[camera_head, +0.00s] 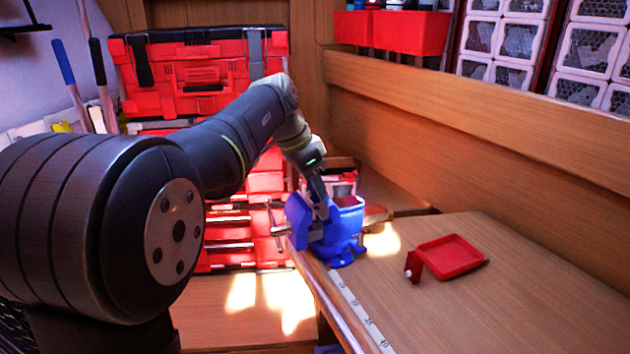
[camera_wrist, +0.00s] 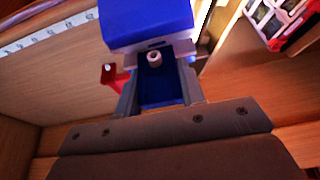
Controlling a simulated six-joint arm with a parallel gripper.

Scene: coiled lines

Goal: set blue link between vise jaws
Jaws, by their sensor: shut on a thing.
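The blue vise (camera_head: 347,222) is mounted at the front left edge of the workbench. My gripper (camera_head: 319,197) points down at the vise, with its fingertips at the jaws. In the wrist view, my gripper (camera_wrist: 158,92) has its fingers on either side of a blue piece, the blue link (camera_wrist: 162,92), and is shut on it. The vise's big blue block (camera_wrist: 147,22) is just beyond, with a small pale ring between it and the link. In the head view the link cannot be told apart from the vise's blue. Whether it touches the jaws is hidden.
A shallow red tray (camera_head: 452,256) lies on the workbench (camera_head: 520,310) right of the vise, with a small red upright piece (camera_head: 413,267) at its left corner. Red tool cases (camera_head: 205,75) stand behind. A measuring strip (camera_head: 360,318) runs along the bench edge. The bench's right side is clear.

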